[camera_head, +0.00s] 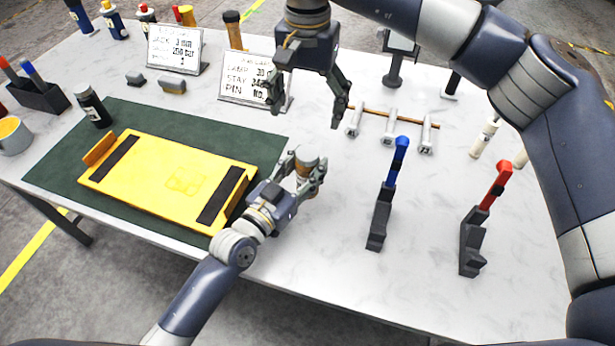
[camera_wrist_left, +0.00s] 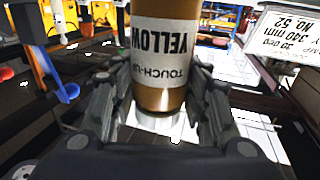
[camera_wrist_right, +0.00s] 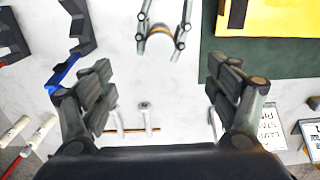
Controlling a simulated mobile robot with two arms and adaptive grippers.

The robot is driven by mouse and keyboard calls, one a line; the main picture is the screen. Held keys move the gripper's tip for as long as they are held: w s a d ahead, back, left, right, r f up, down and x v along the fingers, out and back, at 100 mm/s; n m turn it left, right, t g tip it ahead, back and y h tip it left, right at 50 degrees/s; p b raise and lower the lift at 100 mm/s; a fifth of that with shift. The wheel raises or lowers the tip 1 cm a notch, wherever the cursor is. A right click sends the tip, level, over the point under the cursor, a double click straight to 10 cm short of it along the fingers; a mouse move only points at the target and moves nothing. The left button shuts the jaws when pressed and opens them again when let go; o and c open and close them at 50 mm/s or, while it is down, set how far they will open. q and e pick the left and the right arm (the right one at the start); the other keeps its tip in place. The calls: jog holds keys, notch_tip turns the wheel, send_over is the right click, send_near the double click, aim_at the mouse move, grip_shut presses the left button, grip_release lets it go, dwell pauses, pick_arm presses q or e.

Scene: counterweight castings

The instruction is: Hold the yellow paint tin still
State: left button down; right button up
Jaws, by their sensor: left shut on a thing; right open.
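In the left wrist view the tin (camera_wrist_left: 158,50) shows a brownish-gold body and a white label reading "TOUCH-UP YELLOW", upside down in that picture. My left gripper's fingers (camera_wrist_left: 156,92) are shut on its two sides. I cannot tell whether its base touches the table. My right gripper (camera_head: 307,105) is open and empty, pointing down above and behind the tin. Its spread fingers (camera_wrist_right: 160,88) also show in the right wrist view.
A yellow plate (camera_head: 165,175) with black strips lies on the green mat (camera_head: 65,165) to the left. A blue-handled tool (camera_head: 398,160) and a red-handled tool (camera_head: 492,190) stand to the right. Behind are a rack of small weights (camera_head: 388,130) and a sign (camera_head: 245,78). The front right table is clear.

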notch_tip(320, 180, up, 6)
jog(key=shift+f, duration=0.2)
pick_arm(q)
jog(key=c, duration=0.8)
grip_release()
jog(key=v, duration=1.2)
